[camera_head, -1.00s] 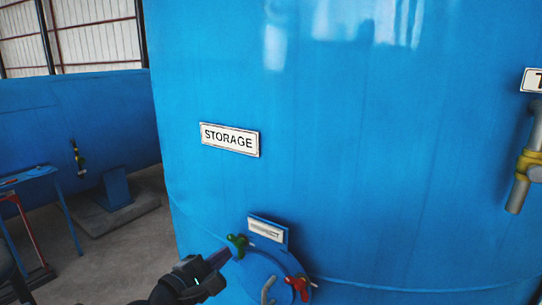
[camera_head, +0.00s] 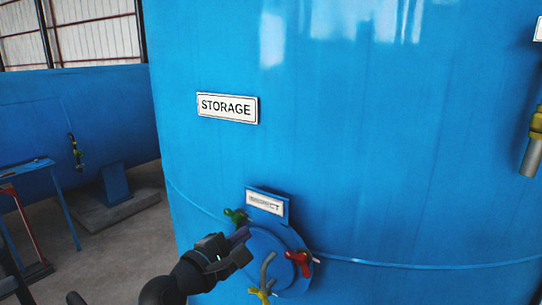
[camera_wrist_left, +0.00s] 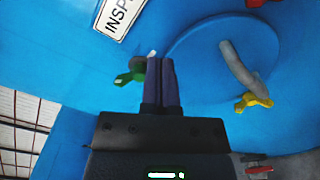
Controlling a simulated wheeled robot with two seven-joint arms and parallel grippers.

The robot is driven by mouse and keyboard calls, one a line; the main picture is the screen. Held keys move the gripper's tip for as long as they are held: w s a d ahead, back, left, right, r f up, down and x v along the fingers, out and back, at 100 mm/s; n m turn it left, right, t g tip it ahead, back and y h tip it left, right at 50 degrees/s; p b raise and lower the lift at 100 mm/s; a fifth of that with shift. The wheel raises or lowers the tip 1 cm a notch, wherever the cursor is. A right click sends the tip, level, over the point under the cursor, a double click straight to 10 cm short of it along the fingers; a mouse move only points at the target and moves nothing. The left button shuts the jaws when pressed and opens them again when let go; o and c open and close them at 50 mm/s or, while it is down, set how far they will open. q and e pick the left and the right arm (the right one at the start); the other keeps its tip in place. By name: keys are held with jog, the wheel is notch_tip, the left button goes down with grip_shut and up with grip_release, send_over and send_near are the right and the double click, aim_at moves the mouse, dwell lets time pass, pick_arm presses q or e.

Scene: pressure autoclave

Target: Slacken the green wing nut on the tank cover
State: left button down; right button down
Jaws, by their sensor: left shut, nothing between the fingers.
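The green wing nut (camera_head: 235,215) sits at the upper left rim of the round blue tank cover (camera_head: 260,243). My left gripper (camera_head: 243,235) is shut and empty, with its fingertips just below and right of the nut in the head view. In the left wrist view the shut fingers (camera_wrist_left: 161,72) point up over the cover's edge, and the green wing nut (camera_wrist_left: 130,73) is close at their left. I cannot tell whether they touch it. My right gripper is not in view.
A red wing nut (camera_head: 299,260) and a yellow wing nut (camera_head: 261,294) are on the cover's rim, with a grey bent handle (camera_head: 267,268) between. An INSPECT plate (camera_head: 266,203) stands out above. A pipe with a yellow fitting (camera_head: 535,140) is far right.

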aim_at(234, 218)
pick_arm(q)
jog(key=shift+x, duration=0.75)
jog(key=shift+r, duration=0.1)
jog(key=shift+w+a+b, duration=0.3)
jog(key=shift+w+a, duration=0.05)
jog(key=shift+a, duration=0.15)
dwell(0.3)
dwell(0.4)
jog(key=shift+w+a+r+p, duration=0.15)
jog(key=shift+r+p, duration=0.45)
jog(key=shift+p, duration=0.5)
jog(key=shift+a+r+p, duration=0.15)
jog(key=shift+r+p, duration=0.1)
jog(key=shift+p, duration=0.15)
jog(key=shift+w+a+r+p, duration=0.25)
jog(key=shift+p, duration=0.05)
